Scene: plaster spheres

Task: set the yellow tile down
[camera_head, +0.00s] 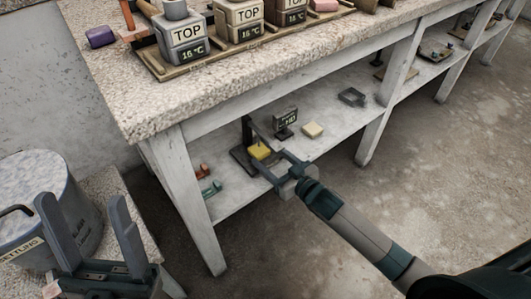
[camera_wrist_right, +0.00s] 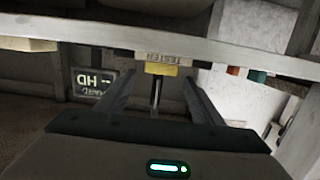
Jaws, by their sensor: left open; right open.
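The yellow tile (camera_head: 260,151) is on or against a dark stand with an upright post (camera_head: 247,131), on the lower shelf (camera_head: 232,198) of the bench. In the right wrist view, which looks upside down, the yellow tile (camera_wrist_right: 161,70) shows by a label reading TESTED (camera_wrist_right: 165,57). My right gripper (camera_head: 272,160) is open at the shelf's front. Its fingers (camera_wrist_right: 159,78) lie to either side of the tile in the picture, with a visible gap on each side. My left gripper (camera_head: 88,215) is open and empty at the lower left, away from the shelf.
A cream block (camera_head: 313,130), a small HD sign (camera_head: 286,117) and a dark tray (camera_head: 352,97) stand right of the tile. Red and green items (camera_head: 209,188) lie left of it. The bench top (camera_head: 135,105) is above. A settling bucket (camera_head: 45,195) stands near my left gripper.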

